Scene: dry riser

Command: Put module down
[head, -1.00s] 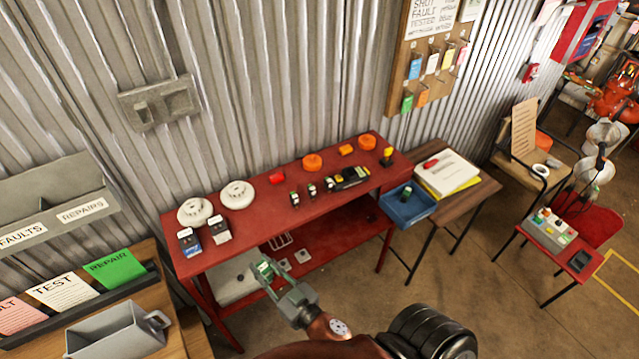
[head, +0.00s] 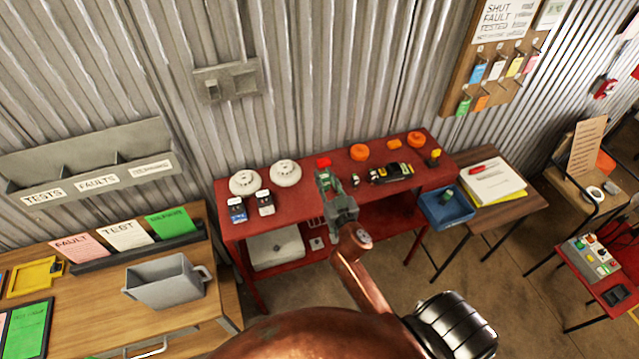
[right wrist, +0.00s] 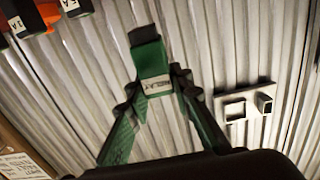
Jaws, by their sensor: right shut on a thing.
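In the right wrist view a green module (right wrist: 152,64) with a dark end and a pale label, apparently reading RELAY, sits between my right gripper's fingertips (right wrist: 157,88). My right gripper is shut on it. In the head view my right gripper (head: 326,182) is over the red bench (head: 238,218), in front of the red block (head: 323,161). The held module is hard to make out there, and I cannot tell whether it touches the bench top. A small module (head: 354,181) stands just right of the gripper. My left gripper is not in view.
A black-and-yellow device (head: 391,173) and orange discs (head: 360,152) are to the right. A blue tray (head: 446,209) sits on the brown side table. A grey bin (head: 168,281) stands on the wooden desk.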

